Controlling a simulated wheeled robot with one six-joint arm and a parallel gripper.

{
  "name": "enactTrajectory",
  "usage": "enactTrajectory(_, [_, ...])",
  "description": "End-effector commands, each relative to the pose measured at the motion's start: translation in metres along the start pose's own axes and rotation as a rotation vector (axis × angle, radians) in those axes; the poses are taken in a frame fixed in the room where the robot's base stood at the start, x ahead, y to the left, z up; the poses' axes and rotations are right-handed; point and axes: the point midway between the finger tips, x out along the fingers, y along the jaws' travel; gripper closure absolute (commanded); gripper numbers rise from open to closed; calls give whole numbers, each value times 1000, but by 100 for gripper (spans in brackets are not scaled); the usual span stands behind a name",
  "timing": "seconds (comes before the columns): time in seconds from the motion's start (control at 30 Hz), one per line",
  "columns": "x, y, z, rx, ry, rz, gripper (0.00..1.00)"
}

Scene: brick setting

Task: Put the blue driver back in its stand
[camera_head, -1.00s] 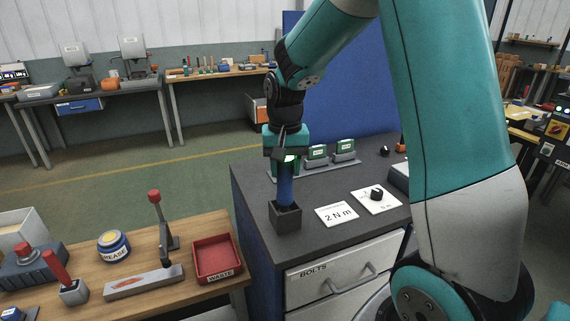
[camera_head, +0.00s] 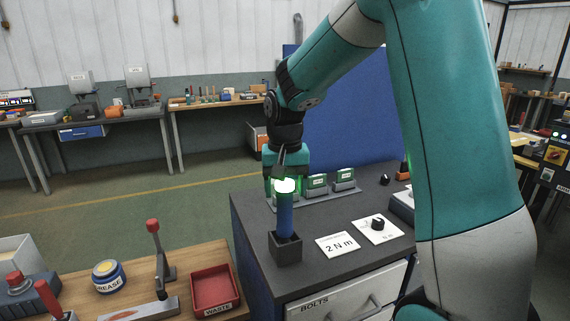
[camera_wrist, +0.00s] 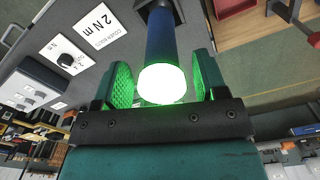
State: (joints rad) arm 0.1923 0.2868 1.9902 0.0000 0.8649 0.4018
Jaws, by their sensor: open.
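The blue driver (camera_head: 285,216) stands upright with its lower end in the dark square stand (camera_head: 286,247) on the grey cabinet top. Its top end glows white-green. In the wrist view the driver (camera_wrist: 160,42) runs away from the camera, its lit end between the two fingers. My gripper (camera_head: 285,181) is open just above and around the driver's lit top. In the wrist view the gripper (camera_wrist: 160,88) shows its green-lit finger pads apart, with a gap on each side of the driver. The stand (camera_wrist: 158,8) shows partly at the top of the wrist view.
A white "2 N m" card (camera_head: 338,244) and a card with a black knob (camera_head: 378,229) lie right of the stand. Green-fronted units (camera_head: 317,185) stand behind. A red waste tray (camera_head: 215,287) and a grease tin (camera_head: 108,276) are on the wooden bench at left.

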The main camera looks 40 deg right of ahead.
Motion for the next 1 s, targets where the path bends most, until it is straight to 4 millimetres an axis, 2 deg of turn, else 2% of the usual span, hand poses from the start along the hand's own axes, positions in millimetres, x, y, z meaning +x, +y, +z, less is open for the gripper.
enactTrajectory(0.2, [-49, 0, -1, 0, 6, -3, 34])
enactTrajectory(0.4, [-83, 0, -1, 0, 4, -1, 34])
enactTrajectory(0.53, [-93, 0, 0, 0, 2, -1, 34])
enactTrajectory(0.7, [-95, -3, 5, -24, 1, -4, 34])
enactTrajectory(0.77, [-92, -12, 20, -94, 5, -16, 34])
enactTrajectory(0.87, [-82, -38, 71, -331, 14, -66, 34])
enactTrajectory(1.0, [-60, -65, 174, -750, 21, -189, 34])
